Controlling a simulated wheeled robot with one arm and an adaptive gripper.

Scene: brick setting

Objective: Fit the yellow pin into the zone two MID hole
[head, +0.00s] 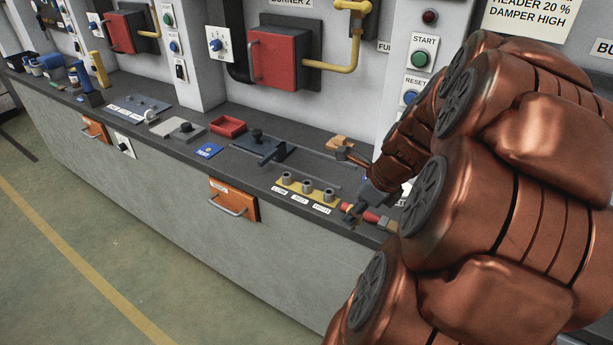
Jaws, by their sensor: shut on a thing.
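A yellow strip (303,190) with three grey upright sockets lies near the front edge of the bench; small white labels sit before it, too small to read surely. The middle socket (307,187) stands between the other two and looks empty. My gripper (352,214) is at the strip's right end, pointing down and left, beside the right socket. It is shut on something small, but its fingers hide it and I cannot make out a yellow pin. A red piece (370,217) and a yellow piece (388,222) show just right of the fingers.
A dark grey fixture (262,147), a red tray (228,126) and a blue tag (208,150) lie left of the strip. An orange-headed tool (340,143) is behind my gripper. An orange drawer front (233,199) juts below the bench edge. My arm hides the bench's right side.

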